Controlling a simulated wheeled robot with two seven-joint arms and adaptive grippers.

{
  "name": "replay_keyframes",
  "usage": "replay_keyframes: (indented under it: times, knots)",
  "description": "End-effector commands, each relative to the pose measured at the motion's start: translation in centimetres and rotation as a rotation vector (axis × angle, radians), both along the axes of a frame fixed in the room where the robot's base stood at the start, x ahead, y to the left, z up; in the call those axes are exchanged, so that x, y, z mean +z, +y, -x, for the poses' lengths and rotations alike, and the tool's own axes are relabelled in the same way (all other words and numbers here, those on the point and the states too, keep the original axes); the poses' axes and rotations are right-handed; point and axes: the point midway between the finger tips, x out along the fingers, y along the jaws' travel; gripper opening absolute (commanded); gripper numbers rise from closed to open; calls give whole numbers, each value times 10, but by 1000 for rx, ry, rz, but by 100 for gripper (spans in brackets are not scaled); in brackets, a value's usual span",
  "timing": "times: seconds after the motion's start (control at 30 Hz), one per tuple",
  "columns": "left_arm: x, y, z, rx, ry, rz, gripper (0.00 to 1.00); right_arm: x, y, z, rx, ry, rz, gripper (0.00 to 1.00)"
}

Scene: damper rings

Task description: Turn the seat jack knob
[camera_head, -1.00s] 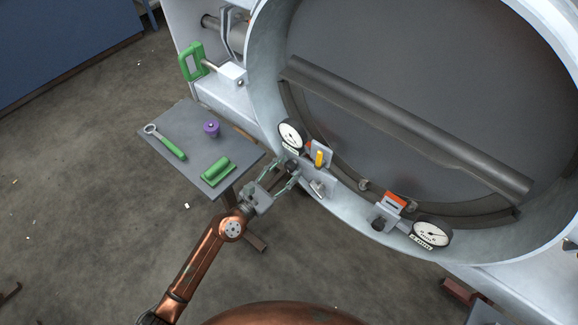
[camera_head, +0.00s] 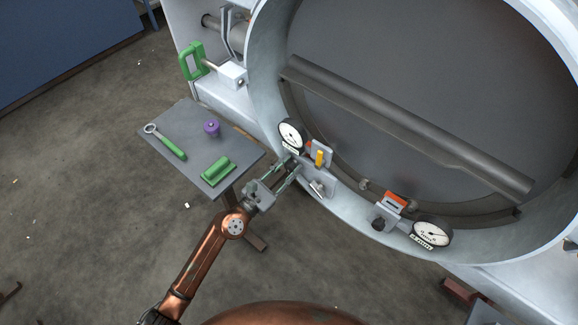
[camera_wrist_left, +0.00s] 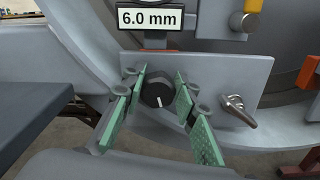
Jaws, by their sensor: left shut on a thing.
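The black seat jack knob (camera_wrist_left: 157,92) with a white pointer line sits on a grey bracket plate, below a label reading 6.0 mm (camera_wrist_left: 149,18). The pointer line points down in the left wrist view. My left gripper (camera_head: 289,167) reaches the plate under the left dial gauge (camera_head: 291,135). Its green-padded fingers stand on both sides of the knob and are shut on it; they also show in the left wrist view (camera_wrist_left: 160,97). In the head view the fingers largely hide this knob. My right gripper is in no view.
A small metal lever (camera_wrist_left: 239,111) sits just right of the knob. A yellow-handled part (camera_head: 319,158) is above it. A second black knob (camera_head: 379,223) and dial (camera_head: 431,233) are farther right. A grey side table (camera_head: 190,136) holds a wrench, a purple piece and a green block.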

Motion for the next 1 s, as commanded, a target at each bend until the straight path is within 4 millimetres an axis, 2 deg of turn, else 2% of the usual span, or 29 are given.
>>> replay_keyframes:
  times: [0.33,0.43,1.0]
  knots:
    - [1,1,0,1,33,45,3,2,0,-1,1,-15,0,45]
    - [2,1,-1,2,64,88,3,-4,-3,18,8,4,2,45]
    - [1,5,-3,1,297,409,3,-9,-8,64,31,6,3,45]
